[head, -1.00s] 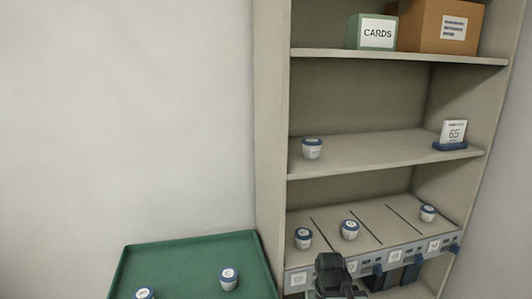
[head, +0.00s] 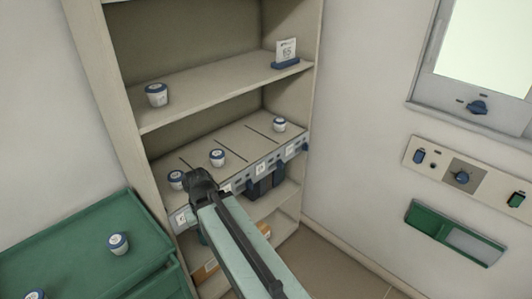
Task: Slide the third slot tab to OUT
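The slotted shelf has a grey front strip (head: 270,163) with white labels and small blue tabs. Counting from the left, the third slot tab (head: 278,165) shows near the right part of the strip, beside the third label (head: 261,168). Its exact setting is too small to read. My gripper (head: 200,180) is dark and lies in front of the left part of the strip, left of the third tab and apart from it in the picture. It hides the first tab. Its fingers are seen from behind, so I cannot tell whether they are open.
White jars with blue lids stand on the slotted shelf (head: 217,158) and the shelf above (head: 157,95). A green tray (head: 70,228) with jars is at left. A wall panel (head: 470,178) with knobs and a green-and-grey holder (head: 455,233) are at right. Floor shows between shelf and wall.

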